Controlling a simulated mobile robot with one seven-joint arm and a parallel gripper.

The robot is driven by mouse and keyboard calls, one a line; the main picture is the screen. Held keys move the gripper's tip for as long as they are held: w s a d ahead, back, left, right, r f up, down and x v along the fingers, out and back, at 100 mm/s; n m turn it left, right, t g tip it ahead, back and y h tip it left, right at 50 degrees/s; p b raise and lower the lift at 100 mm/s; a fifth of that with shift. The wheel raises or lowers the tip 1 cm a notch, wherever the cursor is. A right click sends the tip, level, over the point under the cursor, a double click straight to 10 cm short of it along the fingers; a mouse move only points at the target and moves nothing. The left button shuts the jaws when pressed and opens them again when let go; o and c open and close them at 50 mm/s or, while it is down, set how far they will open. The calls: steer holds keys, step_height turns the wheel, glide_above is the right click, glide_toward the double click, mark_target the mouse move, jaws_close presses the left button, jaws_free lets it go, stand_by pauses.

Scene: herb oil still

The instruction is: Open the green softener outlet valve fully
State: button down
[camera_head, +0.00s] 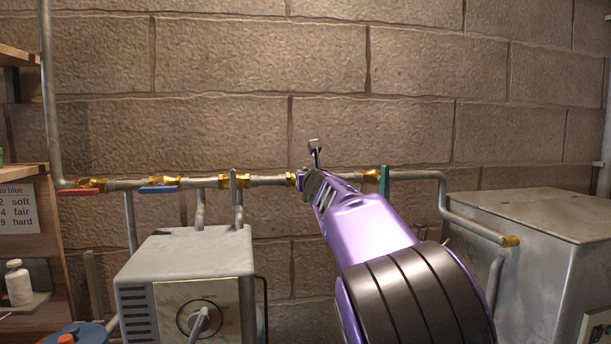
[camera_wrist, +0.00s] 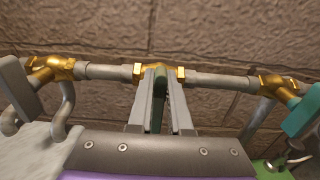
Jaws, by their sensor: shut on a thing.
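A dark green valve handle (camera_wrist: 159,88) stands between the two grey fingers of my gripper (camera_wrist: 160,98) in the wrist view. The gripper is shut on it. The handle lies across the pipe line, at the middle brass valve body (camera_wrist: 158,72). In the head view, my gripper (camera_head: 306,182) reaches the pipe just right of centre and hides most of this valve and handle. A brighter teal-green handle (camera_head: 384,180) stands upright across the pipe to the right; it also shows in the wrist view (camera_wrist: 302,116), apart from my gripper.
Left along the pipe are a grey upright handle (camera_head: 233,180), a blue handle (camera_head: 158,189) and a red handle (camera_head: 78,191), the last two along the pipe. A pale box with a dial (camera_head: 185,262) stands below left. A metal tank (camera_head: 545,250) stands right. The brick wall is close behind.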

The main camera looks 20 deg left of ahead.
steer(key=shift+f, duration=0.1)
steer(key=shift+n+b, duration=0.4)
steer(key=shift+b, duration=0.15)
steer(key=shift+s+a+n, duration=0.1)
steer(key=shift+a+n, duration=0.05)
steer(key=shift+n, duration=0.25)
steer(key=c, duration=0.8)
jaws_free()
steer(key=shift+c, duration=0.2)
